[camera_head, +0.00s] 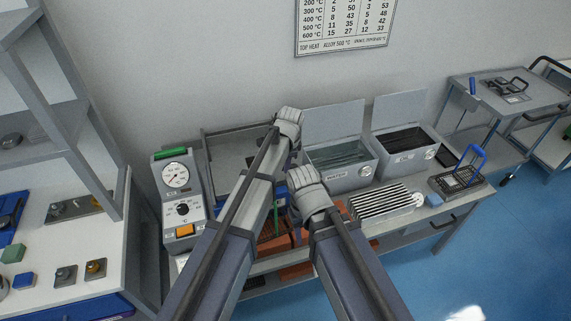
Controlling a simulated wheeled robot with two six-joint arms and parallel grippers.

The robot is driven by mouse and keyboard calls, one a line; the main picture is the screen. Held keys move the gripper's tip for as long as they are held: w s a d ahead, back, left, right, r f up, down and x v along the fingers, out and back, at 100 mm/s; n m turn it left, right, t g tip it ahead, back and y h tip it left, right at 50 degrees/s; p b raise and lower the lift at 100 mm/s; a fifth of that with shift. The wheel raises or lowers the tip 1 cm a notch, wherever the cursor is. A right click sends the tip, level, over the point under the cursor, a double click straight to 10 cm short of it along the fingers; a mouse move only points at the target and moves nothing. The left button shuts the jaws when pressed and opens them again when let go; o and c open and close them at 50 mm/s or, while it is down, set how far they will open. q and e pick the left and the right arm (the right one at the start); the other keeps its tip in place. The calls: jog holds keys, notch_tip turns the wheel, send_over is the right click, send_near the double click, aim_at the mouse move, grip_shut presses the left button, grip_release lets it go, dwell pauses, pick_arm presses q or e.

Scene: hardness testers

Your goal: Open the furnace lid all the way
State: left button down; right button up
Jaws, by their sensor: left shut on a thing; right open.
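The furnace stands behind my arms, beside a control box (182,205) with a round gauge and a dial. Its lid (228,148) looks like a grey panel with a dark edge, raised behind the furnace; my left arm covers part of it, so its exact angle is hard to tell. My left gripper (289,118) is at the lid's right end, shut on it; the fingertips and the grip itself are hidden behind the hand. My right gripper (302,180) is open and empty, lower and in front of the furnace area.
Two grey tanks (345,178) (408,160) with raised lids stand to the right. A striped rack (382,203) and a dark tray with a blue handle (460,180) are at the bench's right. Orange-red blocks (272,246) lie below my arms. A shelf unit (70,240) stands left.

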pick_arm(q)
jog(key=w+a, duration=0.2)
jog(key=w, duration=0.5)
jog(key=w+a, duration=0.3)
jog(key=w, duration=0.5)
jog(key=shift+w, duration=0.25)
jog(key=c, duration=0.8)
grip_release()
jog(key=shift+o, duration=0.2)
jog(key=shift+r, duration=0.1)
notch_tip(320, 180, up, 8)
jog(key=s+p, duration=0.1)
jog(key=p, duration=0.6)
jog(key=shift+s+d+f+p, duration=0.2)
jog(key=shift+s+f+p, duration=0.05)
jog(key=shift+p, duration=0.1)
